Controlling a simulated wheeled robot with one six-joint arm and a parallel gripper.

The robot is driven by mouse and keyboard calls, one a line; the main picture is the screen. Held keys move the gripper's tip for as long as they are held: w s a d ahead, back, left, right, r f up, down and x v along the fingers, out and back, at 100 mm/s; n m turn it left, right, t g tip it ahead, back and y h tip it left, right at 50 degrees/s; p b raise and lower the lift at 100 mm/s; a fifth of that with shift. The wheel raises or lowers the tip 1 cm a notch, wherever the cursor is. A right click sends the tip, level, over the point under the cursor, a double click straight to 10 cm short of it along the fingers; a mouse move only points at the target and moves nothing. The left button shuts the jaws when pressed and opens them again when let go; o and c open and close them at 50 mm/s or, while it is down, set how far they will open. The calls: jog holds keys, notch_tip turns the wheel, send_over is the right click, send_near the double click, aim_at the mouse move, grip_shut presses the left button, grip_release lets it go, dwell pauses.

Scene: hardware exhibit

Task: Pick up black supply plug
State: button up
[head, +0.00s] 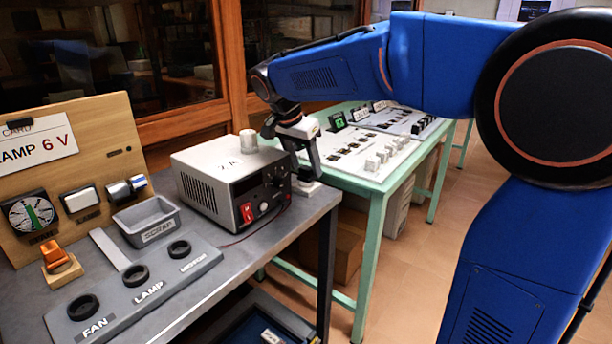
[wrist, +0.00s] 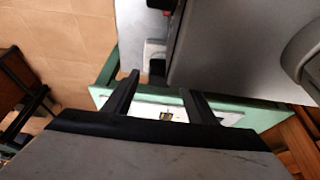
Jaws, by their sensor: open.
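My gripper (head: 304,164) hangs from my blue arm at the right side of the grey power supply (head: 212,186), above the bench's right edge. A pale block (head: 306,187) sits on the bench just under the fingers. A pale block with dark parts also shows just beyond the fingertips in the wrist view (wrist: 154,50). I cannot tell whether a dark part there is the black supply plug; no plug is clearly visible, and my fingers hide part of that spot.
The grey bench (head: 246,249) holds a socket strip (head: 137,285) marked FAN and LAMP, a grey scrap tray (head: 147,221) and an orange plug (head: 54,256) in a holder. A green table (head: 375,184) with switch panels stands behind. Open floor lies at the right.

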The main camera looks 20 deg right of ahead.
aim_at(305, 168)
jog(key=c, duration=1.2)
jog(key=shift+o, duration=0.2)
notch_tip(305, 168, up, 10)
